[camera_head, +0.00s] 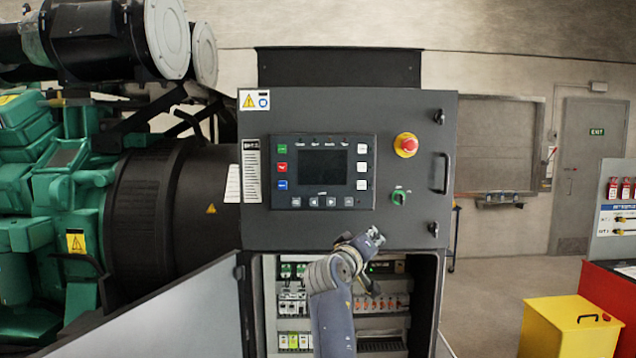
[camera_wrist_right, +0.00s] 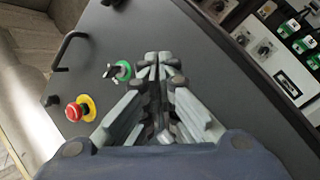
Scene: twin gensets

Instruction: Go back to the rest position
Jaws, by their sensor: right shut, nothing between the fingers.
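My right gripper (camera_head: 372,238) is in front of the lower part of the grey control panel (camera_head: 290,228), over the top of the open cabinet. In the right wrist view its fingers (camera_wrist_right: 160,62) are shut with nothing between them. The green selector switch (camera_head: 398,197) sits just above and right of the gripper in the head view; in the wrist view the switch (camera_wrist_right: 122,71) shows left of the fingertips, apart from them. The red emergency stop (camera_head: 406,145) is higher on the panel and also shows in the wrist view (camera_wrist_right: 76,110). My left gripper is out of view.
The lower cabinet is open, with breakers (camera_head: 292,302) inside and its door (camera_head: 165,318) swung out left. A green engine (camera_head: 35,200) stands at left. A yellow bin (camera_head: 568,326) and a red cabinet (camera_head: 606,292) stand at right. Floor (camera_head: 490,300) between is clear.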

